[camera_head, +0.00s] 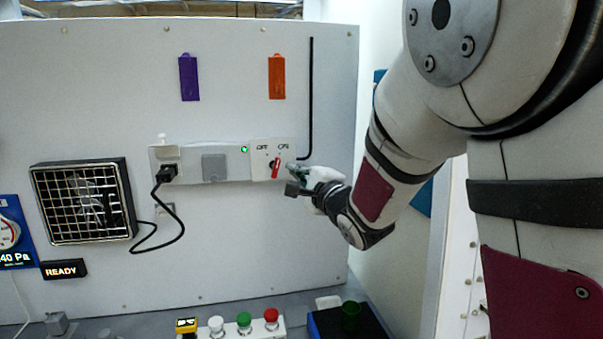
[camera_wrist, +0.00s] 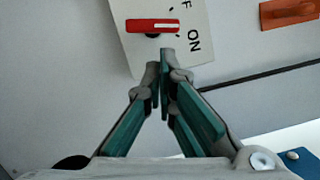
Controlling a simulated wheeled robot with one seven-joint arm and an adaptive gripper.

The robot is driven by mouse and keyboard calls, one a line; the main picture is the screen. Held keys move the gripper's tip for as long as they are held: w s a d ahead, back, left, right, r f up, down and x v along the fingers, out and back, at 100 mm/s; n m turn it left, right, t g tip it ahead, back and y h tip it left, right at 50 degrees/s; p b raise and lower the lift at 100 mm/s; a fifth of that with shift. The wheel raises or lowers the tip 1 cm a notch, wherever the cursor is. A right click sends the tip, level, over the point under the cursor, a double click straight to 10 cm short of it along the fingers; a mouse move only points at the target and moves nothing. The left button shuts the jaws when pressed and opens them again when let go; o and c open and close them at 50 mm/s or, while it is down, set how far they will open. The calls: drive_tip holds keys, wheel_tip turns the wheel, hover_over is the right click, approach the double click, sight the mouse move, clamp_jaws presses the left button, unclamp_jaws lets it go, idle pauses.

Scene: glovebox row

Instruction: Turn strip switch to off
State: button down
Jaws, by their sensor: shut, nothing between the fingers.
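The strip switch is a red lever (camera_head: 276,167) on a white plate with OFF and ON labels (camera_head: 272,147), at the right end of a white power strip (camera_head: 228,160). The lever stands nearly upright in the head view, leaning a little toward ON. In the wrist view the red lever (camera_wrist: 153,26) lies just beyond my fingertips, with the ON label to its lower right. My gripper (camera_head: 292,178) is shut and empty, just right of the lever; its fingertips show in the wrist view (camera_wrist: 160,72).
A green light (camera_head: 244,149) glows on the strip. A black plug (camera_head: 167,174) sits in its left socket, its cable leading to a fan grille (camera_head: 84,200). Purple (camera_head: 189,77) and orange (camera_head: 276,77) tags hang above. Push buttons (camera_head: 244,322) stand below. The wall around the switch is mostly clear.

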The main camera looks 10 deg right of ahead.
drive_tip(key=shift+a+r, duration=0.1)
drive_tip(key=shift+a, duration=0.25)
